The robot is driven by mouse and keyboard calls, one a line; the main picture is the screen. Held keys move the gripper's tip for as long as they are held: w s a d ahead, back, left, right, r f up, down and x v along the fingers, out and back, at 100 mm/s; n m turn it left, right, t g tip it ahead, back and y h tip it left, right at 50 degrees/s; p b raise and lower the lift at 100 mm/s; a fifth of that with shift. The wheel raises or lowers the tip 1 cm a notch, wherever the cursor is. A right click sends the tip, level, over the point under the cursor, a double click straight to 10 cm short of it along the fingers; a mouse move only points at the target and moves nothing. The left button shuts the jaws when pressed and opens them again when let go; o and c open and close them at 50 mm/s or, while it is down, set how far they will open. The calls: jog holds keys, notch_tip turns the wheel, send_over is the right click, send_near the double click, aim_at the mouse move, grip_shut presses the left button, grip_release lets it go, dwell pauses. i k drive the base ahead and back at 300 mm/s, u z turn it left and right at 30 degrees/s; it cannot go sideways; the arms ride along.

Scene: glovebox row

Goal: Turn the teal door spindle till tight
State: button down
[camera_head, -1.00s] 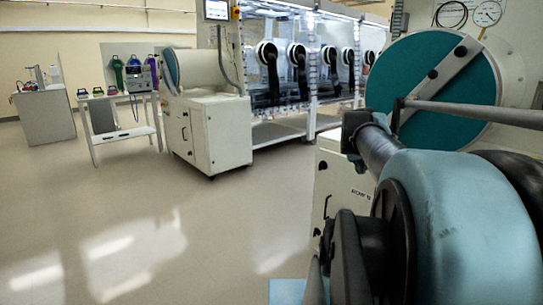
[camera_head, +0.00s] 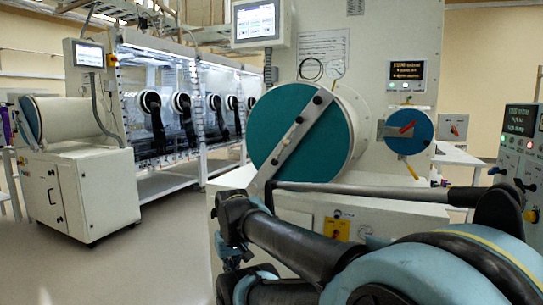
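The large round teal door (camera_head: 272,122) closes the end of a white cylinder at the middle of the head view. A grey bar (camera_head: 290,138) crosses its face on a slant, with several black knobs along it. The spindle at the bar's middle is too small to make out clearly. My folded arm fills the lower right and stands in front of the cabinet below the door. A thin grey rod passes across the door's lower edge in the picture. My gripper's fingers do not show, so I cannot see them touching anything.
A smaller blue round door (camera_head: 408,146) with a red handle (camera_head: 406,128) is to the right of the teal door. A control box (camera_head: 517,150) stands at the right edge. A second white cabinet (camera_head: 85,195) and a glovebox row stand at left. Floor (camera_head: 150,265) is clear at lower left.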

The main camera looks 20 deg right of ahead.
aim_at(287, 141)
jog(key=z, duration=0.55)
jog(key=k, duration=1.6)
jog(key=u, duration=0.65)
jog(key=i, duration=1)
